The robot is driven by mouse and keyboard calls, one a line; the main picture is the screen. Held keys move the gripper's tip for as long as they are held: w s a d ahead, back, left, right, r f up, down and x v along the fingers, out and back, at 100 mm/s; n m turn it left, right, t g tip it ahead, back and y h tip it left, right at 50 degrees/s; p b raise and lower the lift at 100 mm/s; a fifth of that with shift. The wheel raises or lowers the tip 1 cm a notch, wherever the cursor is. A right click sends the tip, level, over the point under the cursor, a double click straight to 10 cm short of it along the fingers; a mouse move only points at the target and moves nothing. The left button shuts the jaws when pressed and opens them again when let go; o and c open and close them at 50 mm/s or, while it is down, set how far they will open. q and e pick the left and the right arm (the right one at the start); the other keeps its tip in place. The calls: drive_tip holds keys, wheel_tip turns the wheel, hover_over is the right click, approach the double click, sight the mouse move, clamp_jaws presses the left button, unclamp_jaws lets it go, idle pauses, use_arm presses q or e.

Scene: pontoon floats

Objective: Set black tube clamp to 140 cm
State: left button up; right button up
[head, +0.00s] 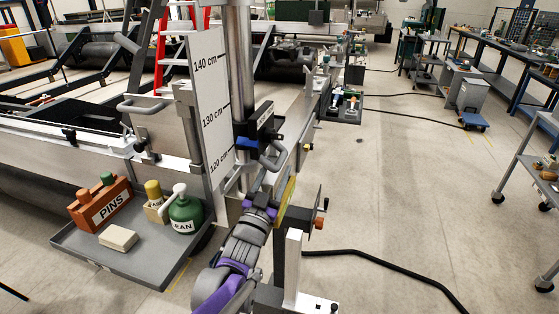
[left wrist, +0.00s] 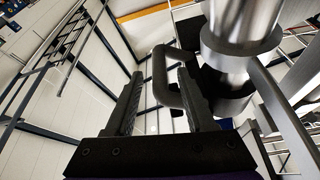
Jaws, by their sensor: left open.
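The black tube clamp (head: 262,124) sits around the upright steel tube (head: 238,50) in the head view, with a blue part just above the 120 cm line of the white scale plate (head: 206,88). The plate's 130 and 140 cm marks are higher up. The clamp's grey handle (head: 274,158) sticks out toward my left gripper (head: 264,184), which is just below it. In the left wrist view, the left gripper (left wrist: 160,92) is open, and the handle (left wrist: 160,70) shows between its fingers. I cannot tell whether they touch. My right gripper is not in view.
A grey tray (head: 165,272) at lower left holds an orange PINS box (head: 107,205), a green bottle (head: 186,212) and a pale block (head: 118,238). A post with a crank (head: 318,215) stands right of my arm.

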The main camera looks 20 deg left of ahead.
sight(283, 154)
use_arm(q)
drive_tip(key=shift+x, duration=1.8)
clamp_jaws()
